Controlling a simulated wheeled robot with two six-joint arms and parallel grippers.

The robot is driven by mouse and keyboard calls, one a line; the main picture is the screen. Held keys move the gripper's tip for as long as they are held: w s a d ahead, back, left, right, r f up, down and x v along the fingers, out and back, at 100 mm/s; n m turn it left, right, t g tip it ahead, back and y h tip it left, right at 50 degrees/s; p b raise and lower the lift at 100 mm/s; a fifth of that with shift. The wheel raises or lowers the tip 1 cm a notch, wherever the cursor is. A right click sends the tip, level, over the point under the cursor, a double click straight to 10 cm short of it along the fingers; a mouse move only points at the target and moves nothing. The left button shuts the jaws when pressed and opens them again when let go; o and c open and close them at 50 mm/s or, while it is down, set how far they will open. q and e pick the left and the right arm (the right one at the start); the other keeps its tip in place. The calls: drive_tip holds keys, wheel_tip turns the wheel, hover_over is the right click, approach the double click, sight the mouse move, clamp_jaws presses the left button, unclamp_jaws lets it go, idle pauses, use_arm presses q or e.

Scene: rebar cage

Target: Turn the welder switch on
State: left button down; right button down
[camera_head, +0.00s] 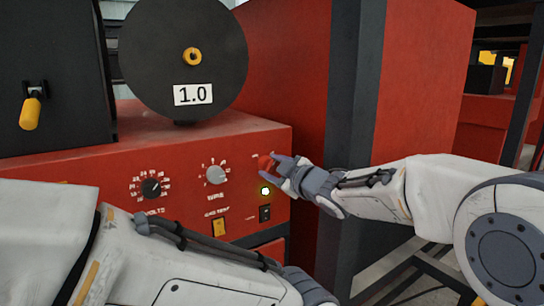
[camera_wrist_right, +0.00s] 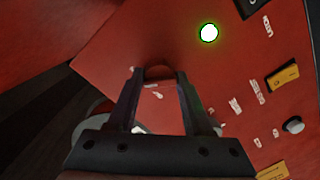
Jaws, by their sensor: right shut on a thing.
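The red welder (camera_head: 130,150) stands at the left with its control panel facing me. The red welder switch (camera_head: 266,163) is a small knob at the panel's upper right. My right gripper (camera_head: 276,162) comes in from the right and is shut on this switch. In the right wrist view the gripper's two fingers (camera_wrist_right: 160,90) stand on either side of the switch (camera_wrist_right: 159,72), which they partly hide. A round lamp (camera_head: 265,191) just below the switch glows bright with a green-yellow rim, and it also glows in the wrist view (camera_wrist_right: 209,33). My left gripper is out of view.
The panel also has a black dial (camera_head: 151,188), a grey dial (camera_head: 216,175), a yellow rocker (camera_head: 219,227) and a black rocker (camera_head: 265,213). A black wire spool (camera_head: 150,60) marked 1.0 sits on top. A large red cabinet (camera_head: 420,80) stands behind my right arm.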

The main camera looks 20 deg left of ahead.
drive_tip(key=shift+w+d+r+m+p, duration=0.1)
drive_tip(key=shift+r+m+p, duration=0.1)
drive_tip(key=shift+m+p, duration=0.7)
drive_tip(key=shift+c, duration=1.8)
unclamp_jaws()
drive_tip(key=shift+f, duration=0.15)
drive_tip(key=shift+d, duration=0.1)
drive_tip(key=b+v, duration=0.3)
drive_tip(key=v, duration=0.7)
drive_tip(key=shift+d, duration=0.15)
